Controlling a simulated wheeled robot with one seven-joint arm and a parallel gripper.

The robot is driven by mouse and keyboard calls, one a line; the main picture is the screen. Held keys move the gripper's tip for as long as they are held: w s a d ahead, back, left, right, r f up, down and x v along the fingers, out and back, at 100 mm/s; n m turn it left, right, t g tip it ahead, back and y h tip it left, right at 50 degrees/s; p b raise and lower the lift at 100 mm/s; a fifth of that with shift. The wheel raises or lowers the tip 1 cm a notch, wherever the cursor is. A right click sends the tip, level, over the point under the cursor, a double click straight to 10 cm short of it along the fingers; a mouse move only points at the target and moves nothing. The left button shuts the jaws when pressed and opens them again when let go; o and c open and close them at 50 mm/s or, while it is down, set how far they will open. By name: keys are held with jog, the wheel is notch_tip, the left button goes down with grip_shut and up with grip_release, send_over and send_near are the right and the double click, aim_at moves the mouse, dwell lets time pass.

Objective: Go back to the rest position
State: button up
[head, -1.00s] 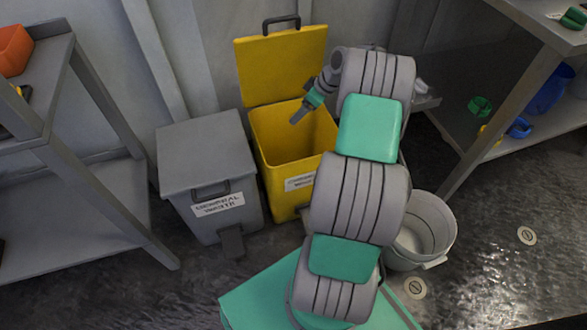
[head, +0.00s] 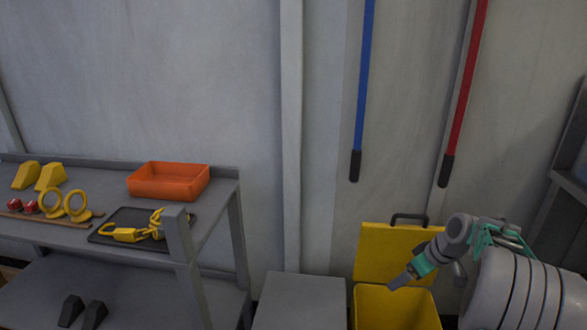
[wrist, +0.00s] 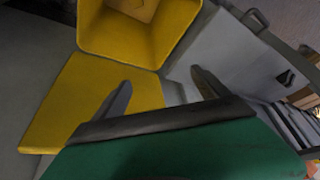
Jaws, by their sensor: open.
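My gripper (head: 398,281) is at the lower right of the head view, over the opening of the yellow bin (head: 395,309), whose lid (head: 392,253) stands open against the wall. In the wrist view, my gripper's two fingers (wrist: 160,92) are spread apart with nothing between them. The open yellow bin (wrist: 140,38) shows beyond them at the top of that view. The rest of my arm runs to the right edge of the head view.
A grey lidded bin (head: 300,300) stands left of the yellow one. A grey workbench (head: 215,215) at the left bears an orange tray (head: 168,181), a dark tray (head: 105,237) and yellow items. Blue (head: 363,80) and red (head: 466,80) poles lean on the wall.

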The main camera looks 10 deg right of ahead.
jog(key=s+a+r+m+p, duration=0.1)
jog(key=s+a+r+p, duration=0.2)
jog(key=a+r+p, duration=0.75)
jog(key=s+a+r+m+h+p, duration=0.1)
jog(key=s+a+r+m+p, duration=0.1)
jog(key=s+a+r+p, duration=0.3)
jog(key=s+a+r+m+g+h+p, duration=0.1)
jog(key=s+a+r+m+p, duration=0.1)
jog(key=s+a+r+p, duration=0.4)
jog(key=s+a+r, duration=0.2)
jog(key=s+r, duration=0.3)
jog(key=r, duration=0.4)
jog(key=shift+s, duration=0.15)
jog(key=shift+a, duration=0.1)
